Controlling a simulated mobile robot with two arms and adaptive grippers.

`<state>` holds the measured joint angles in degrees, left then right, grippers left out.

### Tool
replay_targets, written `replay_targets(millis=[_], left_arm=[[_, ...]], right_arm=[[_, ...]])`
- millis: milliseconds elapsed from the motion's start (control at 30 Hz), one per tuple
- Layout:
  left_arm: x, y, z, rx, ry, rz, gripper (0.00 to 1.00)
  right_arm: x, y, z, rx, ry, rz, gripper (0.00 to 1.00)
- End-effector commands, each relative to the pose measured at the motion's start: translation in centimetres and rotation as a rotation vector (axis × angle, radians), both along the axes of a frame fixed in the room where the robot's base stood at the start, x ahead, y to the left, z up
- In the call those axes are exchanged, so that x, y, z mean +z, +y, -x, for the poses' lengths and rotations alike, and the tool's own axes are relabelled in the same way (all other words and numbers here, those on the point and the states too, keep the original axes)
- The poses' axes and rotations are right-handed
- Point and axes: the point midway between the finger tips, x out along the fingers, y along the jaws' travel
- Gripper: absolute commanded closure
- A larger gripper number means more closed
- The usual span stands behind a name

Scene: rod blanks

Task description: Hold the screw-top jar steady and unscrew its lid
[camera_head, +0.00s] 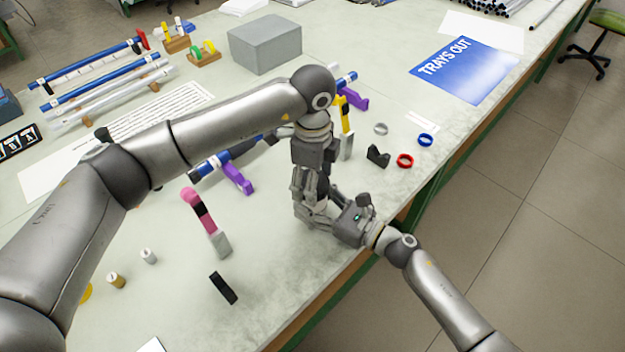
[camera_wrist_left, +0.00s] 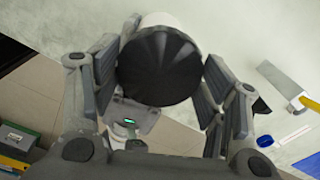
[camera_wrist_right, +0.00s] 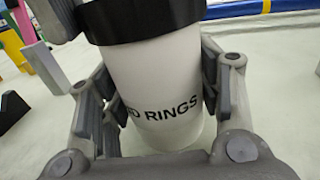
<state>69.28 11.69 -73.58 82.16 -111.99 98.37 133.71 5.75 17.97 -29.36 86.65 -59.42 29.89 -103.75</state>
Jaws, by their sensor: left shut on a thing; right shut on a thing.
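The screw-top jar (camera_wrist_right: 150,75) is white with black lettering that reads "RINGS" in the right wrist view. Its black ribbed lid (camera_wrist_right: 140,20) sits on top, with no gap visible below it. My left gripper (camera_head: 311,192) comes down from above and is shut on the lid (camera_wrist_left: 160,65), with a finger on either side. My right gripper (camera_head: 322,213) comes in from the right side and is shut around the jar's white body. In the head view the grippers hide almost all of the jar, near the table's front edge.
A pink and black piece on a grey block (camera_head: 207,222) and a black bar (camera_head: 223,288) stand left of the grippers. A black cradle (camera_head: 378,156), red ring (camera_head: 405,160) and blue ring (camera_head: 425,140) lie to the right. A grey box (camera_head: 265,44) is behind.

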Motion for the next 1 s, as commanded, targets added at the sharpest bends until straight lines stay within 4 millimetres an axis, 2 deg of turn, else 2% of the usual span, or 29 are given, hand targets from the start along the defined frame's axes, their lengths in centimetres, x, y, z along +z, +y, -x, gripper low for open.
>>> replay_targets(millis=[300, 667, 1000], left_arm=[[1.0, 0.0, 0.0, 0.000, -0.001, 0.000, 0.61], [1.3, 0.0, 0.0, 0.000, -0.001, 0.000, 0.61], [4.9, 0.0, 0.0, 0.000, -0.001, 0.000, 0.61]], right_arm=[[0.0, 0.0, 0.0, 0.000, 0.001, 0.001, 1.00], [0.0, 0.0, 0.0, 0.000, 0.001, 0.001, 1.00], [-0.1, 0.0, 0.0, 0.000, 0.001, 0.001, 1.00]])
